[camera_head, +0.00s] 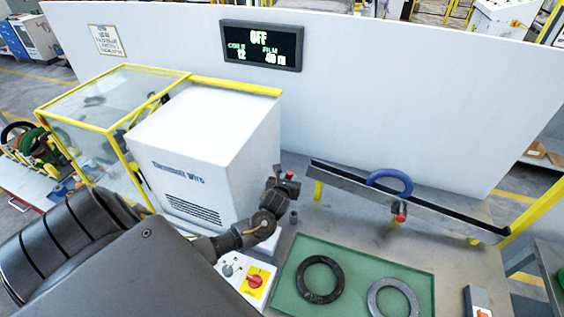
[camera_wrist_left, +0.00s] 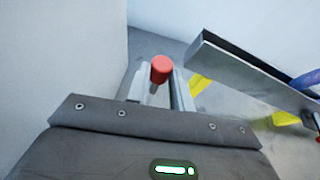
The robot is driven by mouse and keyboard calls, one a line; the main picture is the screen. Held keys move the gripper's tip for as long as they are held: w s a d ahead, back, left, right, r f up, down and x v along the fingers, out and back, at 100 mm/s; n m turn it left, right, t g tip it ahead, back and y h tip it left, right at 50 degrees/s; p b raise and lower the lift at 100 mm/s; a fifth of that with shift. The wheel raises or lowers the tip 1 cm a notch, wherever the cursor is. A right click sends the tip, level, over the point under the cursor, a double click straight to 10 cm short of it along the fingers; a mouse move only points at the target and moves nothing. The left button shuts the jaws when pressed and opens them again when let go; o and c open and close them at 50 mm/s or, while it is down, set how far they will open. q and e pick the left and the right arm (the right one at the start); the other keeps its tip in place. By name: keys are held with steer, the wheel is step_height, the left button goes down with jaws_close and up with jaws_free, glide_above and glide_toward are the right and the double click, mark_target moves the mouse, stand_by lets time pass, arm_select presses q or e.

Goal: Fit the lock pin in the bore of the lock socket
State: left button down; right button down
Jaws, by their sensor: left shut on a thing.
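The lock pin has a red cap (camera_head: 290,174) and a grey shank. My left gripper (camera_head: 280,182) is shut on it above the table, beside the white machine. In the left wrist view the red cap (camera_wrist_left: 161,69) stands up between the two fingers, with part of the shank below it; the pin's lower end is hidden. A small dark upright post (camera_head: 294,216) stands on the table just below the gripper in the head view; it may be the lock socket, but its bore cannot be made out. My right gripper is not in view.
A sloped metal rail (camera_head: 450,212) at the right carries a blue ring (camera_head: 390,180), with a red-tipped part (camera_head: 400,212) below it. A green tray (camera_head: 345,258) holds a dark ring and a grey ring. A switch box (camera_head: 245,275) and the white machine (camera_head: 205,150) flank my left arm.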

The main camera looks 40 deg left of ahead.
arm_select(q)
steer(key=shift+s+a+f+n+y, duration=0.15)
steer(key=shift+s+a+y, duration=0.05)
steer(key=shift+s+a, duration=0.2)
steer(key=shift+s+a+f+n+y, duration=0.15)
steer(key=shift+s+a+y, duration=0.1)
steer(key=shift+a, duration=0.25)
steer(key=shift+s, duration=0.1)
step_height(320, 180, down, 6)
steer(key=b, duration=0.3)
steer(key=shift+d+r, duration=0.1)
stand_by(0.5)
steer(key=shift+p, duration=0.45)
